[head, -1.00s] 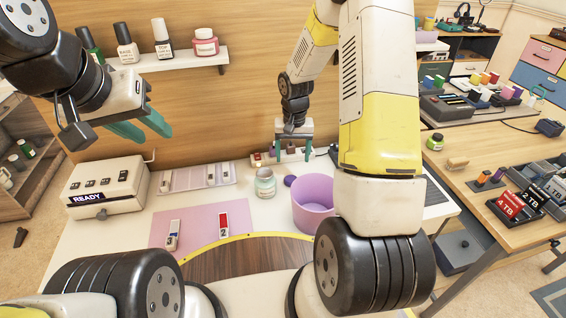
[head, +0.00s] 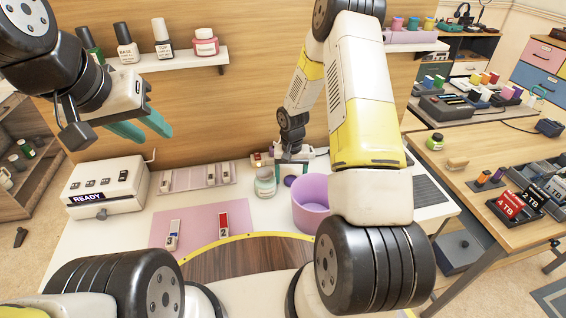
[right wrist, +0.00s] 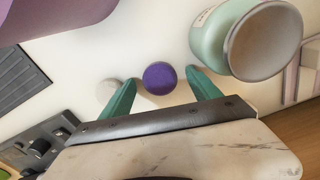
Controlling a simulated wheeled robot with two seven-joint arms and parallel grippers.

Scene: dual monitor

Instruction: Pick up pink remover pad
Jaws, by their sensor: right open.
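A round purple pad (right wrist: 159,78) lies on the white tabletop in the right wrist view, between the fingertips of my right gripper (right wrist: 163,84). The gripper is open, with a gap on each side of the pad. A pale round pad (right wrist: 108,90) lies beside it, partly hidden by the left-hand finger. No clearly pink pad shows. In the head view my right gripper (head: 291,170) is low over the back of the table, and the purple pad (head: 289,181) shows under it. My left gripper (head: 142,126) is open and empty, raised at the left.
A pale green jar (head: 265,183) stands close to the right gripper, with its mouth near one finger in the right wrist view (right wrist: 262,42). A pink-purple bin (head: 311,201) stands in front. A pink mat (head: 196,222) and a dispenser box (head: 108,187) are to the left.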

